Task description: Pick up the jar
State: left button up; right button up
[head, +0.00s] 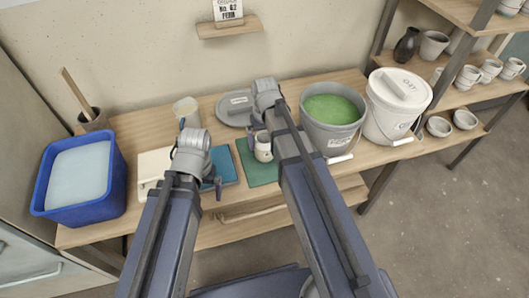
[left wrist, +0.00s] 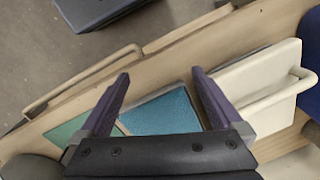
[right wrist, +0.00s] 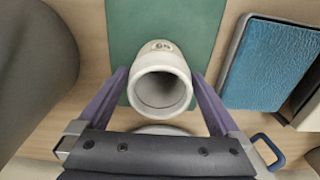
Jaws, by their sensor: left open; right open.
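The jar (right wrist: 160,78) is a small pale cream pot with an open mouth and a small label. It stands on a green mat (right wrist: 196,22), and the jar also shows in the head view (head: 263,148), partly hidden by my right arm. My right gripper (right wrist: 160,88) is open, with one finger on each side of the jar; I cannot tell whether either finger touches it. My left gripper (left wrist: 161,76) is open and empty above a blue book-like item (left wrist: 160,112), left of the jar in the head view.
A grey bucket of green glaze (head: 334,112) and a white lidded bucket (head: 392,112) stand to the right. A grey lid (head: 231,106) and a pale cup (head: 187,107) lie behind. A blue tub (head: 80,178) is at the left. A cream item (head: 150,162) lies near the left gripper.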

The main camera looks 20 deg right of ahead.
pick_arm(q)
notch_tip(320, 180, down, 2)
jog(key=shift+f+b, duration=0.2)
jog(key=shift+b, duration=0.45)
pick_arm(e)
notch_tip(320, 180, down, 2)
jog(key=shift+f, duration=0.15)
pick_arm(q)
jog(key=shift+r, duration=0.1)
pick_arm(e)
grip_shut()
pick_arm(q)
jog(key=shift+r, duration=0.15)
pick_arm(e)
jog(key=shift+r, duration=0.2)
pick_arm(q)
notch_tip(320, 180, up, 10)
jog(key=p, duration=1)
pick_arm(e)
notch_tip(320, 180, up, 10)
